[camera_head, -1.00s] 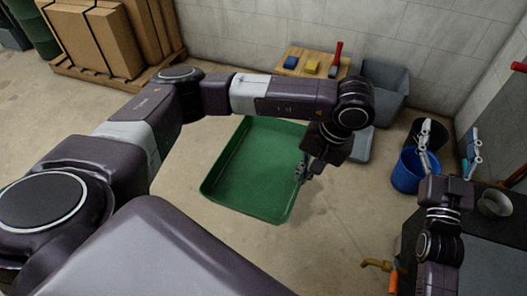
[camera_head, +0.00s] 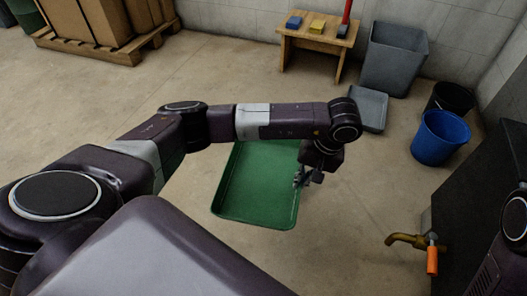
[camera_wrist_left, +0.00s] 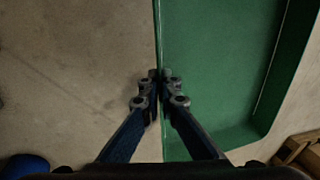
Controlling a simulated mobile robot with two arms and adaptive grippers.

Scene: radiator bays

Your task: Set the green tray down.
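The green tray (camera_head: 258,185) is a shallow rectangular tray in the middle of the head view, below my left forearm, which hides part of its far edge. It looks about level; I cannot tell whether its underside touches the floor. My left gripper (camera_head: 301,178) is at the tray's right rim. In the left wrist view, its fingers (camera_wrist_left: 158,80) are closed on the rim from both sides, with the tray's inside (camera_wrist_left: 220,60) to the right and bare floor to the left. My right gripper is out of view.
Clear concrete floor (camera_head: 350,215) surrounds the tray. A wooden stool (camera_head: 320,38), a grey bin (camera_head: 393,60), a grey shallow tray (camera_head: 369,108) and a blue bucket (camera_head: 440,137) stand beyond. A dark counter (camera_head: 475,180) and a brass tap (camera_head: 405,240) are at the right.

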